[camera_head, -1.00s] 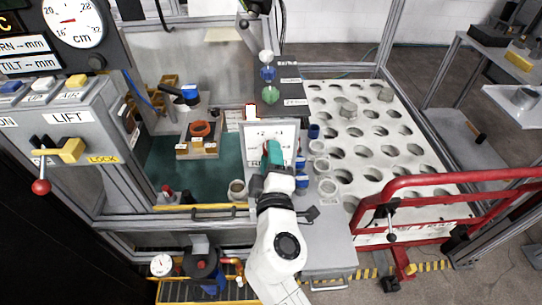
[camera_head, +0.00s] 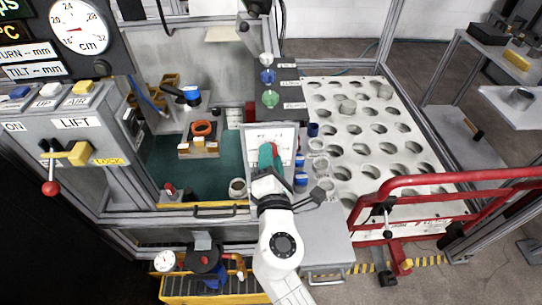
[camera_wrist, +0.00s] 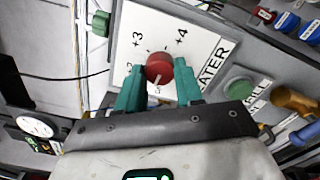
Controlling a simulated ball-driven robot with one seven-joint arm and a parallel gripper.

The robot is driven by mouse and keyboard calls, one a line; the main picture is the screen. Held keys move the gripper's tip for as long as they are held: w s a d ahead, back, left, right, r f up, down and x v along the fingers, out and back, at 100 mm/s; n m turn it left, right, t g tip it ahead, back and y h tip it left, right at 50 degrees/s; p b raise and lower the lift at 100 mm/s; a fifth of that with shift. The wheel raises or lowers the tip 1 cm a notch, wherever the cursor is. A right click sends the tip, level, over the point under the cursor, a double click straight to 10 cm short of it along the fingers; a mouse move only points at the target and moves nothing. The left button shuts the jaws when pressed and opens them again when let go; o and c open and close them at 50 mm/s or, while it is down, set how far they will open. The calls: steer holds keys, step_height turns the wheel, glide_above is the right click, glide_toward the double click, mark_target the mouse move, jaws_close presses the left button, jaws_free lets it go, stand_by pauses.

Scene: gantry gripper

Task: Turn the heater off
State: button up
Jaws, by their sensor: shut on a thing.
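The heater panel (camera_wrist: 205,42) is a white plate with a scale; +3 and +4 are readable and part of the lettering "HEATER" shows. Its red round knob (camera_wrist: 158,67) sits between the teal fingers of my gripper (camera_wrist: 159,80) in the wrist view. My gripper is shut on the knob. A pale line shows on the knob's lower side, but the lower scale is hidden by my fingers, so the exact setting cannot be told.
A green button (camera_wrist: 239,90) and an orange handle (camera_wrist: 294,101) are right of the panel in the wrist view. In the head view, a perforated white table (camera_head: 375,140) and red rail (camera_head: 430,181) stand right. The lift panel (camera_head: 75,135) is at left.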

steer(key=shift+a+f+n, duration=0.1)
steer(key=shift+f+n, duration=0.05)
steer(key=shift+n, duration=0.45)
steer(key=o, duration=1)
steer(key=shift+s, duration=0.15)
steer(key=s+b, duration=0.1)
steer(key=s, duration=0.9)
steer(key=shift+s, duration=0.3)
